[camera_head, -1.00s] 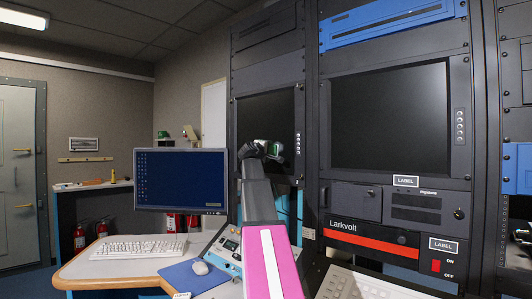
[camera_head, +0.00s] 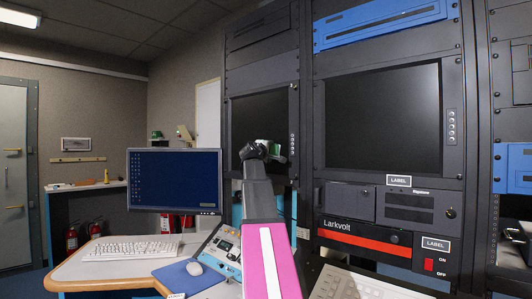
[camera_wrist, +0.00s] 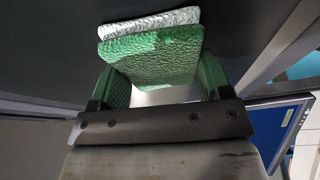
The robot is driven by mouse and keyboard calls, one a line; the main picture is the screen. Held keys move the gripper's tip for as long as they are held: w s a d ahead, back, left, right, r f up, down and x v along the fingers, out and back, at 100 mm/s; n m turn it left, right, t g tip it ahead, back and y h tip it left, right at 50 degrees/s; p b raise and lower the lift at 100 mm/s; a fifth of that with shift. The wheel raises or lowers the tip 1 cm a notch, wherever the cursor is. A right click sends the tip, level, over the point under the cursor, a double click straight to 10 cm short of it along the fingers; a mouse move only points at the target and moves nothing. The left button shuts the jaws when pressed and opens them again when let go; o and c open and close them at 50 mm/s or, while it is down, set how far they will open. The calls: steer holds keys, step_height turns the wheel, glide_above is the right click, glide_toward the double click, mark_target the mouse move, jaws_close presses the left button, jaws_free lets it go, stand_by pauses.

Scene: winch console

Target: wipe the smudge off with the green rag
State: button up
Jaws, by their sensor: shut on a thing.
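The green rag (camera_wrist: 152,56) is a thick textured pad in the wrist view. My gripper (camera_wrist: 160,86) is shut on it, with one green finger at each side. A pale grey-white strip (camera_wrist: 150,21) shows just beyond the rag's far edge, against a dark surface; I cannot tell whether it is the smudge or another face of the rag. In the head view my gripper (camera_head: 266,151) is in front of the left dark rack screen (camera_head: 250,112). My arm hides part of that screen. Contact between rag and screen cannot be told.
A monitor (camera_head: 175,180) stands left of my arm on a desk with a keyboard (camera_head: 131,249) and a mouse (camera_head: 194,268). A larger rack screen (camera_head: 383,117) is to the right. A small control panel (camera_head: 222,246) lies near my arm.

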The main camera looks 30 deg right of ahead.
mark_target(274, 151)
steer(key=shift+s+d, duration=0.35)
steer(key=shift+s, duration=0.5)
steer(key=shift+s+d, duration=0.35)
steer(key=shift+s, duration=0.5)
steer(key=shift+w+a, duration=0.25)
steer(key=shift+w, duration=0.4)
steer(key=shift+w+a, duration=0.25)
steer(key=shift+w, duration=0.35)
steer(key=shift+w+a, duration=0.25)
steer(key=shift+w, duration=0.4)
steer(key=w, duration=0.1)
steer(key=w+a, duration=0.1)
steer(key=w, duration=0.1)
steer(key=shift+w, duration=0.25)
steer(key=s+a, duration=0.2)
steer(key=a, duration=0.3)
steer(key=shift+a, duration=0.35)
steer(key=shift+a, duration=0.1)
